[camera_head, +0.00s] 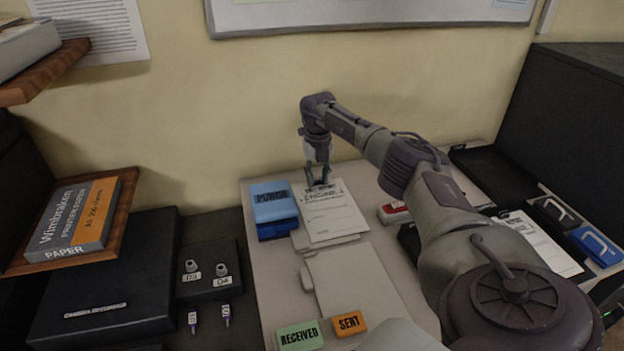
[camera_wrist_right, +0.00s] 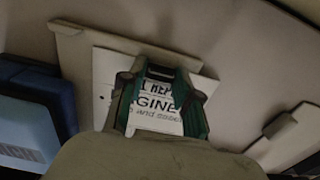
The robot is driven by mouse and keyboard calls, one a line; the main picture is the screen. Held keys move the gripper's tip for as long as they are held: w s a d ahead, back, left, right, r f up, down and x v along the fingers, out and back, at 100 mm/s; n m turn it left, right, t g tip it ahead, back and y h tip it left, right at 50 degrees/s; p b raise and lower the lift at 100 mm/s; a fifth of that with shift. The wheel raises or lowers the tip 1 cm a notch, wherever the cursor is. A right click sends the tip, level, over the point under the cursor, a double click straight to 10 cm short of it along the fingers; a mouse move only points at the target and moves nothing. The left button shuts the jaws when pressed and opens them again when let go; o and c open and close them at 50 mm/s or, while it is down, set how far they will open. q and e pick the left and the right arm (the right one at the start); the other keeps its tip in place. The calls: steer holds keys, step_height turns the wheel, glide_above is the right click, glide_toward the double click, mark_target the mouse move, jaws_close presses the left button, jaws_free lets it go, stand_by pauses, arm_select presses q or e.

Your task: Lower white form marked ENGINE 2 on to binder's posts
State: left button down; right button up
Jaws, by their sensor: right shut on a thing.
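The white form (camera_head: 333,214) with printed heading is held at its top edge by my right gripper (camera_head: 319,184), which is shut on it. In the right wrist view the form (camera_wrist_right: 155,119) shows "ENGINE" between the fingers (camera_wrist_right: 160,98); the rest of the heading is partly covered. The form is over a pale grey board (camera_head: 345,240), which appears to be part of the binder; a larger pale panel (camera_head: 358,285) lies just in front. I cannot make out the binder's posts or tell whether the form touches them. My left gripper is not in view.
A blue box marked PUNCH (camera_head: 272,202) stands close on the form's left. A red-and-white stamp-like item (camera_head: 394,212) lies to its right, near my arm. RECEIVED (camera_head: 300,335) and SENT (camera_head: 350,323) blocks sit at the front. The wall is behind.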

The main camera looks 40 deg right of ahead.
steer(key=shift+s+d, duration=0.15)
steer(key=shift+d, duration=0.15)
steer(key=shift+r, duration=0.15)
step_height(320, 180, up, 7)
steer(key=p, duration=0.6)
steer(key=shift+r+p, duration=0.2)
steer(key=shift+p, duration=0.15)
